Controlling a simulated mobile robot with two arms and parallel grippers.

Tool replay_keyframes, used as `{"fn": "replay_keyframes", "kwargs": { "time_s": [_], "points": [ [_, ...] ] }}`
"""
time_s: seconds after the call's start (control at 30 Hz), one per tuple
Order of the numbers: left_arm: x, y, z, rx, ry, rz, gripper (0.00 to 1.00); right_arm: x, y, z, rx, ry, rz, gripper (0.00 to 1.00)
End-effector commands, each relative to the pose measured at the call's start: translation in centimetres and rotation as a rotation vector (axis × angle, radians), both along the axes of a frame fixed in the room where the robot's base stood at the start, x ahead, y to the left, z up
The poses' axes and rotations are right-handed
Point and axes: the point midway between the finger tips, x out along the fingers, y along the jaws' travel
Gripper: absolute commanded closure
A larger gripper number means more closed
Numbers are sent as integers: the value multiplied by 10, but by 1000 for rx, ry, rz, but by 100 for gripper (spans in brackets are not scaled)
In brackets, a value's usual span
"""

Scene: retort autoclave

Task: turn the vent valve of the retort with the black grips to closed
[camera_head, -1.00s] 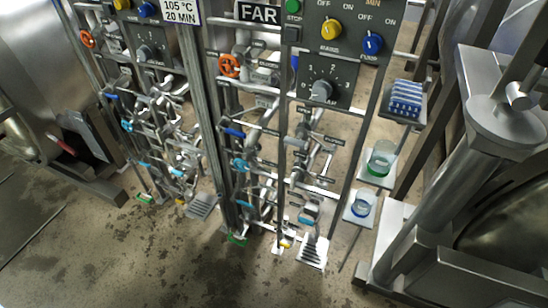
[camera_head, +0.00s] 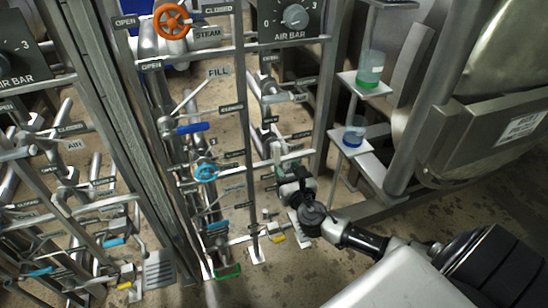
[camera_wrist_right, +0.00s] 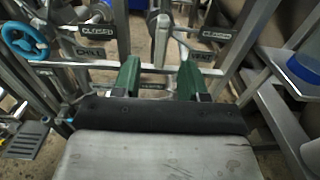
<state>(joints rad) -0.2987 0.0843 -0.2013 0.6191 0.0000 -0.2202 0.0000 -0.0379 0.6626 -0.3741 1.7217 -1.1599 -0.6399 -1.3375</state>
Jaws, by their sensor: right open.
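My right gripper (camera_head: 290,184) reaches in from the lower right in the head view, at the lower pipes of the right-hand panel. In the right wrist view its two green fingers (camera_wrist_right: 158,78) stand apart with nothing held between them. Just beyond the fingertips is a grey upright valve lever (camera_wrist_right: 161,38). A VENT label (camera_wrist_right: 202,56) and a CLOSED label (camera_wrist_right: 217,34) are to its right. The lever looks upright and apart from the fingers. In the head view my gripper partly hides this area. No black grips can be made out. My left gripper is not in view.
A blue handwheel (camera_head: 205,172) with a CHILL label (camera_wrist_right: 89,53) is left of the lever. An orange steam wheel (camera_head: 172,20) is higher up. Shelves with a green-based beaker (camera_head: 370,70) and a blue-based beaker (camera_head: 354,133) stand right of the panel.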

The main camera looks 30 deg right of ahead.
Motion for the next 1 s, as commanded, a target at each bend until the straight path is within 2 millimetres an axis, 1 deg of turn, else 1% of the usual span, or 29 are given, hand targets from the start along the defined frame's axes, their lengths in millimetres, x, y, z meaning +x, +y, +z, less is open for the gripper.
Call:
{"fn": "replay_keyframes", "kwargs": {
  "time_s": [0.17, 0.33, 0.47, 0.53, 0.6, 0.7, 1.0],
  "points": [
    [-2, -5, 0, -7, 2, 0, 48, 24, -6, 3, -5, -5, -1, 57],
    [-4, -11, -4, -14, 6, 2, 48, 57, -13, 2, -3, -5, -2, 57],
    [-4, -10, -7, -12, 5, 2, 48, 79, -19, 2, -2, -4, -2, 57],
    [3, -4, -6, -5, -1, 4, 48, 88, -21, 1, -2, -3, -2, 57],
    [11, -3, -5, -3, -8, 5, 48, 94, -23, 1, -2, -1, -1, 57],
    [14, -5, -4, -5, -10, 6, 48, 100, -24, 1, -1, -1, 0, 57],
    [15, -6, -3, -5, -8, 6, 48, 102, -24, 1, 0, 0, 0, 57]
  ]
}}
